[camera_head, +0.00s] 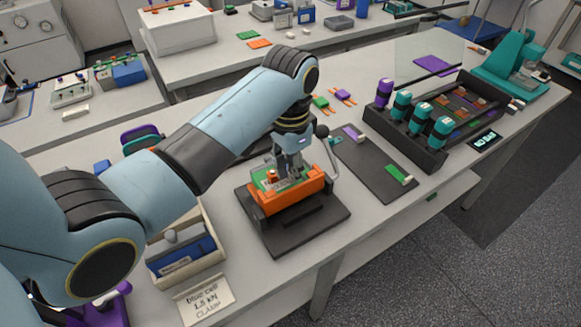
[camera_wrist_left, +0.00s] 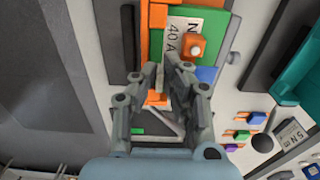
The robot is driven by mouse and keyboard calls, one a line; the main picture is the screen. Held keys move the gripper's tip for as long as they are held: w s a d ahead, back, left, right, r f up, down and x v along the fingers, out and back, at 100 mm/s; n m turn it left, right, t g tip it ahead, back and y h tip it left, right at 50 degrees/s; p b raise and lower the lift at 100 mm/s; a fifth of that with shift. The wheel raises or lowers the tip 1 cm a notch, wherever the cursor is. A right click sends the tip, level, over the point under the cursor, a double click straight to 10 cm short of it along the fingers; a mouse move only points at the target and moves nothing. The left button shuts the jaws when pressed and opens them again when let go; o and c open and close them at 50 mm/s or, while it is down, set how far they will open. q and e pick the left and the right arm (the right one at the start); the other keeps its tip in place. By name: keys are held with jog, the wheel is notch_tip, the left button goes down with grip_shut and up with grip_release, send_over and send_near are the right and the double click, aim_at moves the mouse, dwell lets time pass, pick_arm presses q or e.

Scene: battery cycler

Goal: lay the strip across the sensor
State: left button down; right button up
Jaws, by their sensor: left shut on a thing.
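My left gripper (camera_head: 289,160) reaches down over an orange fixture (camera_head: 290,198) on a dark base plate (camera_head: 325,217). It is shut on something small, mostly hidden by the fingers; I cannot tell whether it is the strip. In the left wrist view the fingers (camera_wrist_left: 161,70) meet over the fixture, beside a pale label plate (camera_wrist_left: 180,28) reading "N 40 A" and an orange block (camera_wrist_left: 191,46) with a white button. A green plate (camera_wrist_left: 208,22) lies under these. I cannot single out the sensor. My right gripper is not in view.
A dark mat (camera_head: 375,165) with a green piece (camera_head: 400,175) and a purple piece (camera_head: 353,133) lies to the right. Beyond it stands a dark tray (camera_head: 433,155) with teal cylinders (camera_head: 419,118). A bin (camera_head: 187,260) and a sign (camera_head: 206,299) are front left.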

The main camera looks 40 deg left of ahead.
pick_arm(q)
jog(key=shift+f, duration=0.15)
jog(key=shift+f, duration=0.45)
jog(key=shift+f, duration=0.1)
jog(key=c, duration=1.4)
grip_release()
